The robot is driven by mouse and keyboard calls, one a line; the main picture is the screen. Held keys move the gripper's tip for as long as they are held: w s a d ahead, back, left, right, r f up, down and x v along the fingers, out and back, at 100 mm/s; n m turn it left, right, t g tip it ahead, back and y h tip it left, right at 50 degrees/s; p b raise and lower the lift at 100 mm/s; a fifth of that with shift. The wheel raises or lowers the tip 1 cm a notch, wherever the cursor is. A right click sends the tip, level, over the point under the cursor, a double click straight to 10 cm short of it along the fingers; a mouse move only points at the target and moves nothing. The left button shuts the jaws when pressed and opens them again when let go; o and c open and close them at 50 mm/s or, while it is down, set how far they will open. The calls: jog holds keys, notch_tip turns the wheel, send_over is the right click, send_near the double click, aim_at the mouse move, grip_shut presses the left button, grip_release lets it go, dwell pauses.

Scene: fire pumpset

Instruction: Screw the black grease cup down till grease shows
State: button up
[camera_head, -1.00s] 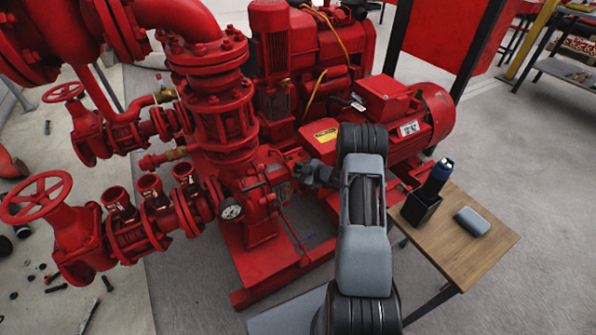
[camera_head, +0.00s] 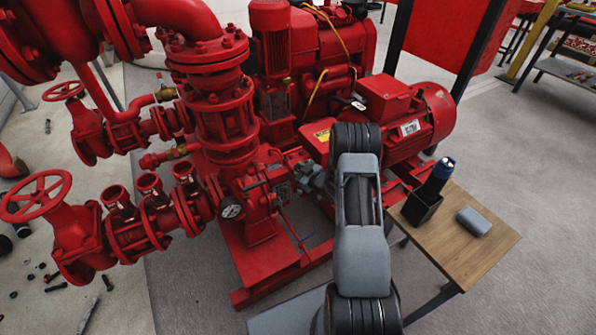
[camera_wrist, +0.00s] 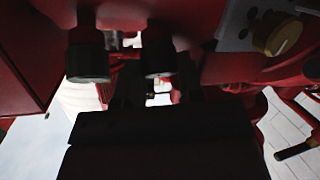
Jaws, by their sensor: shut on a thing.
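In the head view my gripper (camera_head: 301,172) reaches left from the end of my arm to the red pump's bearing housing (camera_head: 264,190). In the wrist view two dark cups hang side by side from red metal. The left one is a dark green cup (camera_wrist: 88,60). The other, the black grease cup (camera_wrist: 158,58), is in front of the dark jaws of my gripper (camera_wrist: 152,95), which are shut on it. The contact is in deep shadow. I cannot make out any grease. The cups are too small or hidden in the head view.
A yellow round knob (camera_wrist: 283,38) on a grey plate is at the upper right of the wrist view. A red motor (camera_head: 410,120) stands behind my arm. A wooden table (camera_head: 470,245) at right holds a black holder (camera_head: 421,210) with a dark flashlight (camera_head: 438,178) and a grey case (camera_head: 473,222).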

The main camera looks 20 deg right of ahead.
dwell(0.3)
jog(key=o, duration=0.7)
jog(key=shift+c, duration=0.2)
jog(key=p+v, duration=0.3)
jog(key=v, duration=1.1)
